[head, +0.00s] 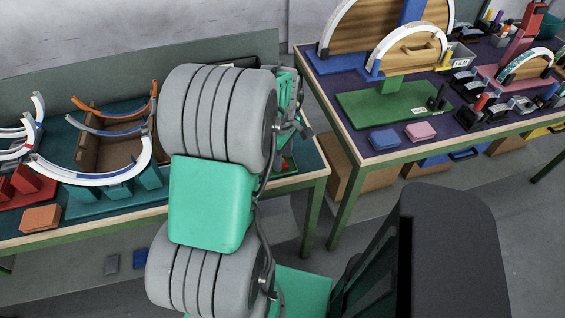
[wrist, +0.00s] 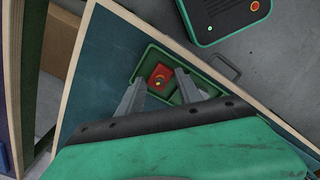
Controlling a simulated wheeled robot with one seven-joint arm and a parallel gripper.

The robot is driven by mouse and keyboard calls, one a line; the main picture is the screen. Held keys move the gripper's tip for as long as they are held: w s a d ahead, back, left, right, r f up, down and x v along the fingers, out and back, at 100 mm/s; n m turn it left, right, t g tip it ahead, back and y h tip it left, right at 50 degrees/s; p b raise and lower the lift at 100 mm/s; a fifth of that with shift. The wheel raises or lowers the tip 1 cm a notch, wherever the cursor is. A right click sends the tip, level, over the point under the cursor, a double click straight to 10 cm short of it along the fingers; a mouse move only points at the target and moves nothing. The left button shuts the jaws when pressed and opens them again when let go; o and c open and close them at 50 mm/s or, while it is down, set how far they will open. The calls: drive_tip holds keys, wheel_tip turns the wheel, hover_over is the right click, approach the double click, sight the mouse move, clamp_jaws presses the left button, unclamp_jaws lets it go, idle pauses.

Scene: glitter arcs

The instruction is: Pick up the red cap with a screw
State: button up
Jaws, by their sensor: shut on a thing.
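The red cap (wrist: 158,77) with a small yellowish screw on it shows in the wrist view, between the tips of my gripper (wrist: 160,80). My gripper is shut on the red cap. The cap is over a shallow green tray (wrist: 148,56) on the dark teal table top. I cannot tell whether the cap still touches the tray. In the head view, my arm hides the gripper and most of this spot; only a small bit of red shows beside the arm.
The table (wrist: 108,50) has a light wooden edge, and its corner is close to the tray. A green-and-black case (wrist: 225,12) lies on the grey floor beyond. In the head view, white arcs (head: 95,172) stand left of my arm, and a second table (head: 360,130) with arches stands at the right.

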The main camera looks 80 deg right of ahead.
drive_tip(key=c, duration=0.5)
drive_tip(key=shift+r, duration=0.15)
drive_tip(key=shift+c, duration=0.2)
